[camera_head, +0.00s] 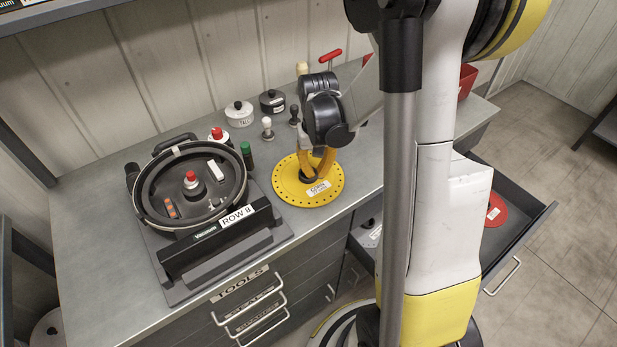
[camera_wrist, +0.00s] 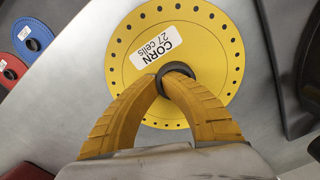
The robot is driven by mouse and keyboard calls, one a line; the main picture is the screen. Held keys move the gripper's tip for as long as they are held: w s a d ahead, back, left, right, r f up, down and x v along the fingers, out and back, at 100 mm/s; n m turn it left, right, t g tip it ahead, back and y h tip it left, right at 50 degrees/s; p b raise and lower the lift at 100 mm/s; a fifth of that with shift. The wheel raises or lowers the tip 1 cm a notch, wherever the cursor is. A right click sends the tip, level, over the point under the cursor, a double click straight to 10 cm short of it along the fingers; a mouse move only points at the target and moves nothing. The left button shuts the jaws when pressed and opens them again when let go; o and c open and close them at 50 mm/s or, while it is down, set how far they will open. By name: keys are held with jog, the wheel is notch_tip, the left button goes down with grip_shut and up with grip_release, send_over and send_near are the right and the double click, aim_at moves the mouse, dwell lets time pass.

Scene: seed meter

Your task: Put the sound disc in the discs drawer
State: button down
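A yellow disc (camera_head: 290,184) with a ring of holes and a "CORN" label lies flat on or just above the grey bench. The wrist view shows it too (camera_wrist: 215,35), its label reading "CORN 27 cells". My gripper (camera_head: 318,178) is over the disc's middle, its yellow fingers pointing down. In the wrist view its fingertips (camera_wrist: 175,76) come together at the dark hub and appear shut on it; they hide part of the hub. An open drawer (camera_head: 522,231) at the right holds a red disc (camera_head: 496,209); my body hides much of it.
A round seed meter (camera_head: 140,187) marked "ROW 8" stands left of the disc. Small pots (camera_head: 239,115), bottles and knobs stand behind. Closed drawers with a "TOOLS" label (camera_head: 239,285) are in the bench front. Blue (camera_wrist: 33,38) and red (camera_wrist: 10,70) discs show at the wrist view's left.

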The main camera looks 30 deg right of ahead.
aim_at(316, 172)
jog(key=shift+r, duration=0.1)
notch_tip(316, 172, up, 4)
jog(key=shift+r+p, duration=0.2)
jog(key=shift+p, duration=0.95)
jog(key=s+d+r+p, duration=0.1)
jog(key=s+d+r, duration=0.1)
jog(key=s, duration=0.3)
jog(key=s+d+r+p, duration=0.2)
jog(key=s+r, duration=0.2)
jog(key=s, duration=0.2)
jog(key=shift+d+r, duration=0.2)
jog(key=shift+d, duration=0.2)
